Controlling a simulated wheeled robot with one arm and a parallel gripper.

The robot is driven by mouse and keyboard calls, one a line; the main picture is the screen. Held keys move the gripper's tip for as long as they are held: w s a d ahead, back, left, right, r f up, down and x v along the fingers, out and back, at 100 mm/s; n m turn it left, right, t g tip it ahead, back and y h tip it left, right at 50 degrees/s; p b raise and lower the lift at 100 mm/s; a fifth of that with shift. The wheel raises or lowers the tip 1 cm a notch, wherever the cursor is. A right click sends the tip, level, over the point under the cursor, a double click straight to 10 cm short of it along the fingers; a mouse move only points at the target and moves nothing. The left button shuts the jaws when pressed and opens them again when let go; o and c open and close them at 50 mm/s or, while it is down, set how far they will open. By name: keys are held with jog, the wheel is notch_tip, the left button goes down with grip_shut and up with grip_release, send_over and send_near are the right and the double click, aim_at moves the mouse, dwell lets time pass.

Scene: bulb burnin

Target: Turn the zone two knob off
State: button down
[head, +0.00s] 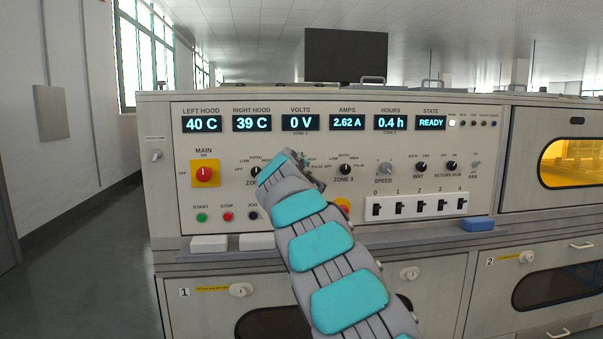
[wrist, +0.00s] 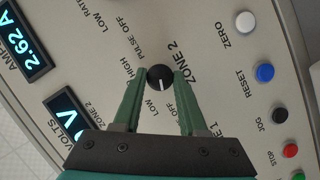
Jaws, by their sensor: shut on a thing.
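The zone two knob (wrist: 160,77) is small, round and black, with a white pointer line. It sits between the two green fingers of my gripper (wrist: 160,80) in the wrist view, and the fingers are shut on it. The pointer line points toward the bottom of that picture, roughly to the side with the word LOW. I cannot tell which mark it meets exactly. The label ZONE 2 is just right of the knob. In the head view my arm hides the knob and fingers. The volts display (head: 300,122) reads 0 V.
The zone 3 knob (head: 345,169) is right of my arm. The zone 1 knob (head: 255,170) is just left of it. A red main switch (head: 204,173) and push buttons are further left. Toggle switches (head: 417,205) and a blue block (head: 477,224) are on the right.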

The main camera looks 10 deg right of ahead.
jog(key=shift+a+n, duration=0.1)
jog(key=shift+n, duration=0.5)
jog(key=shift+t+h, duration=0.3)
jog(key=shift+h, duration=0.1)
jog(key=shift+c, duration=2.2)
grip_release()
jog(key=shift+s, duration=0.15)
jog(key=b+v, duration=0.1)
jog(key=v, duration=0.6)
jog(key=shift+s+a, duration=0.15)
jog(key=shift+s, duration=0.05)
